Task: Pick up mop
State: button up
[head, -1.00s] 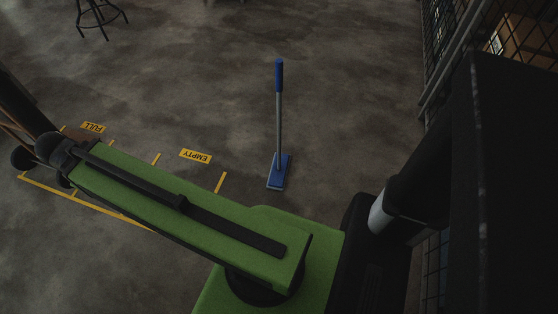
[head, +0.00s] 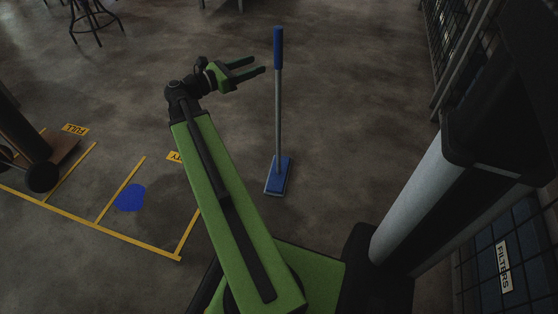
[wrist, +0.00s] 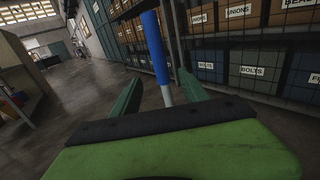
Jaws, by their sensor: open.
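The mop stands upright on the floor in the head view, with a grey handle (head: 278,115), a blue grip (head: 278,48) at the top and a flat blue head (head: 279,176) at the bottom. My gripper (head: 258,66) is open and empty, just left of the upper handle in the head view, its fingers pointing towards the handle. In the wrist view the mop's blue grip (wrist: 155,48) rises between and beyond the two green fingers of my gripper (wrist: 159,88). The lower handle is hidden there by the gripper body.
Yellow floor lines (head: 120,202) and a blue patch (head: 130,197) lie at the left, near a wheeled cart (head: 42,160). A stool (head: 95,18) stands at the far left. Mesh-fronted shelves with labelled bins (wrist: 252,72) line the right. Floor around the mop is clear.

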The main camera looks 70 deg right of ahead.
jog(key=x, duration=1.3)
jog(key=shift+r+p, duration=0.35)
grip_shut()
dwell(0.7)
